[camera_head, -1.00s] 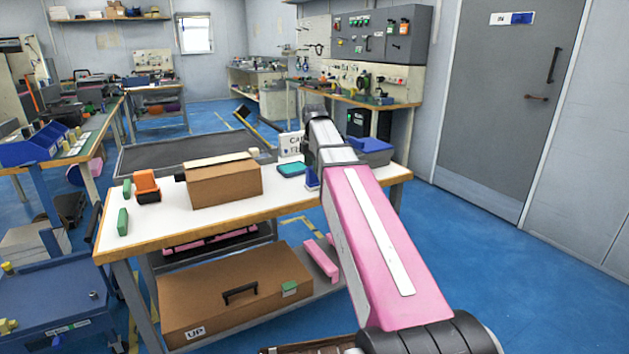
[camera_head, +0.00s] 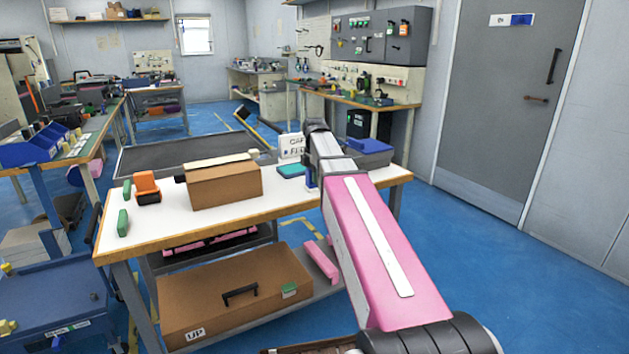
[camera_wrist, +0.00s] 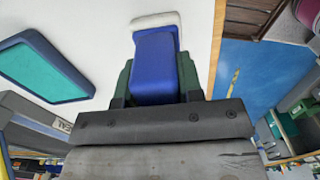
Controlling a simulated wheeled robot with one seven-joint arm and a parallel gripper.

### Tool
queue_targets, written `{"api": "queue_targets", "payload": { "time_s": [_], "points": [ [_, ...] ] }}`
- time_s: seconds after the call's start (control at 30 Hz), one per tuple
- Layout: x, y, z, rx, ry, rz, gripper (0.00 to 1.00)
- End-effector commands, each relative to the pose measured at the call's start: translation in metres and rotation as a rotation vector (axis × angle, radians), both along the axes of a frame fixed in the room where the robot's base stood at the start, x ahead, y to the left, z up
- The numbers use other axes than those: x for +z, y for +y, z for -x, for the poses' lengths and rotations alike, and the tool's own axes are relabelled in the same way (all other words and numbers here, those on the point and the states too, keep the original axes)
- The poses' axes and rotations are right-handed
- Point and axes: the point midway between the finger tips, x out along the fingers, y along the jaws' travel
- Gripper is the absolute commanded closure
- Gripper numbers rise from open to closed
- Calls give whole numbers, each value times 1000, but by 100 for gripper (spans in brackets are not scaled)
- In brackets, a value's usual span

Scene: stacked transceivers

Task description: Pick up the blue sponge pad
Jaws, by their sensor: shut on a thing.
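The blue sponge pad (camera_wrist: 155,72) is in the middle of the wrist view, a deep blue block with a pale whitish layer at its far end. My gripper (camera_wrist: 156,62) is shut on it, with a dark green finger on each side. Whether the pad touches the white tabletop behind it I cannot tell. In the head view my forearm hides the gripper; only a sliver of blue shows beside the arm above the table.
A teal pad with a dark blue rim (camera_wrist: 45,66) lies close by on the white table (camera_head: 165,225). A cardboard box (camera_head: 228,186), an orange item (camera_head: 147,187), green blocks (camera_head: 123,222) and a blue bin (camera_head: 370,146) are also on it. A white sign (camera_head: 291,146) stands behind.

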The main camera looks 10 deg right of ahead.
Motion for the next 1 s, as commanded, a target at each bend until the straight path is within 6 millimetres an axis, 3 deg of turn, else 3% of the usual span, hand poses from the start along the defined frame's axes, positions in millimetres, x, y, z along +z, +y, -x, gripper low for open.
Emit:
{"api": "queue_targets", "payload": {
  "time_s": [0.27,0.53,0.8,1.0],
  "points": [
    [8,0,0,0,-1,0,91],
    [45,1,0,0,-2,-1,91],
    [80,58,34,4,-2,-1,91],
    [99,85,49,2,-1,0,91]
  ]
}}
